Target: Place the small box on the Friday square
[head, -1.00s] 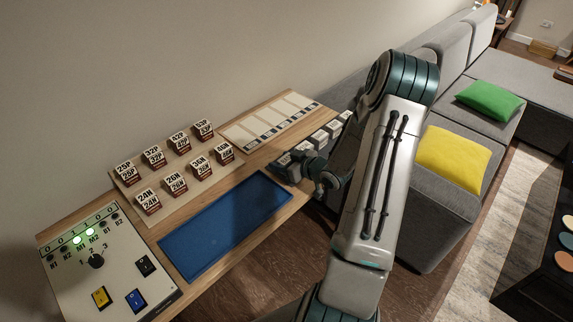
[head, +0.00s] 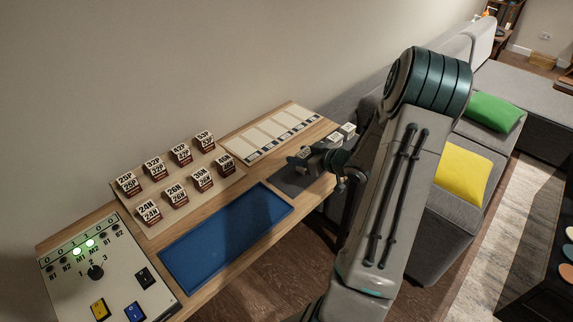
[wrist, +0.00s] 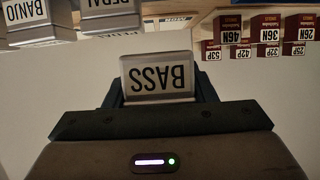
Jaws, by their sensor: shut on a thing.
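My gripper (wrist: 158,92) is shut on a small pale box labelled BASS (wrist: 158,78), which reads upside down in the wrist view. In the head view my gripper (head: 305,158) is at the right end of the wooden bench, beside the grey mat (head: 289,183) and in front of the day board. The day board (head: 262,134) has a row of pale squares with small labels along the near edge. The day names are too small to read, so I cannot tell which square is Friday.
Other pale boxes stand past my gripper (head: 348,130); the wrist view shows BANJO (wrist: 27,14) and PEDAL (wrist: 110,14). Several red-and-white numbered boxes (head: 183,154) stand on a board to the left. A blue tray (head: 225,238) and a switch panel (head: 110,270) lie nearer.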

